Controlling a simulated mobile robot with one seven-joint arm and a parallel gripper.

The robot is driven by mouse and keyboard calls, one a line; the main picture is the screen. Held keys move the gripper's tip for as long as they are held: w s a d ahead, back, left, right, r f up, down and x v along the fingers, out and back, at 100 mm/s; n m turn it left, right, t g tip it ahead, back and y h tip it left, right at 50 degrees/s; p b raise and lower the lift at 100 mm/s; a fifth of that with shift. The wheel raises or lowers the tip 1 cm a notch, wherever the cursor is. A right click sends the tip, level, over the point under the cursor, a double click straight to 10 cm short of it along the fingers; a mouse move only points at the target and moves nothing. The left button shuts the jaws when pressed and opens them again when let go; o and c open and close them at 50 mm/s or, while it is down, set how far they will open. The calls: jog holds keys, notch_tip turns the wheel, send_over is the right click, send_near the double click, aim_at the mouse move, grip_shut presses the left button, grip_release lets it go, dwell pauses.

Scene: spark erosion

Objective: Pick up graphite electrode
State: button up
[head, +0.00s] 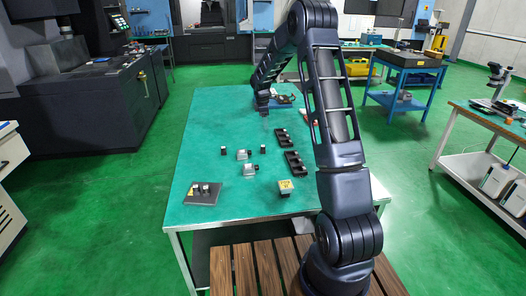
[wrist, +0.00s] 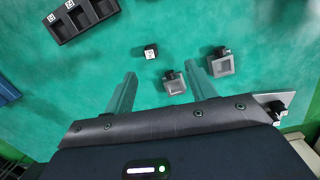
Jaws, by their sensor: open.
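Small dark blocks that look like graphite electrodes stand on the green table; the head view shows one on the right (head: 263,149) and one on the left (head: 224,150). In the wrist view one dark block with a white marked face (wrist: 151,51) lies ahead of my gripper (wrist: 162,70), within the span between its fingers. Two grey holders with dark parts, one nearer (wrist: 173,84) and one to the right (wrist: 221,63), sit close by. In the head view my gripper is small, above the table's far half.
Black slotted racks, far (head: 281,137) and near (head: 295,163), stand at the right of the table (head: 200,125). A block with a yellow top (head: 286,186) and a dark plate with small parts (head: 204,193) are near the front. The table's left side is mostly clear.

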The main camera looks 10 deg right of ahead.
jog(key=n, duration=0.2)
send_near(263, 146)
jog(key=f, duration=0.2)
jog(key=d+f, duration=0.1)
jog(key=f, duration=0.2)
jog(key=shift+f, duration=0.1)
jog(key=shift+w+d+f, duration=0.1)
jog(key=shift+w+f, duration=0.05)
jog(key=shift+f, duration=1.2)
jog(key=shift+w+f, duration=0.15)
jog(key=shift+f, duration=1.15)
jog(key=c, duration=1.2)
